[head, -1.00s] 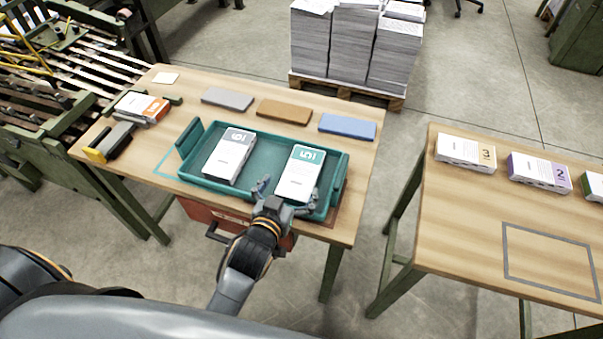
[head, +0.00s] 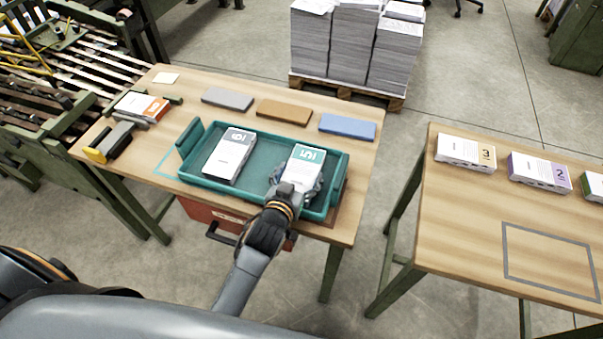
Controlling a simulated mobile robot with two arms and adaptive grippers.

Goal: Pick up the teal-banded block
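The teal-banded block (head: 305,158), a white stack of sheets with a teal end band marked 5, lies in the right part of the teal tray (head: 256,200). My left gripper (head: 297,183) is over the near half of this block, with its fingers spread to either side. Whether the fingers press on the block's sides cannot be told. The gripper hides the block's near end. The block appears to be still in the tray. My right gripper is not in view.
A grey-banded block (head: 230,158) lies in the tray's left part. Grey (head: 228,99), brown (head: 284,112) and blue (head: 347,127) slabs lie behind the tray. An orange-banded block (head: 142,106) sits at left. The right table (head: 460,220) holds more banded blocks and an outlined empty area.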

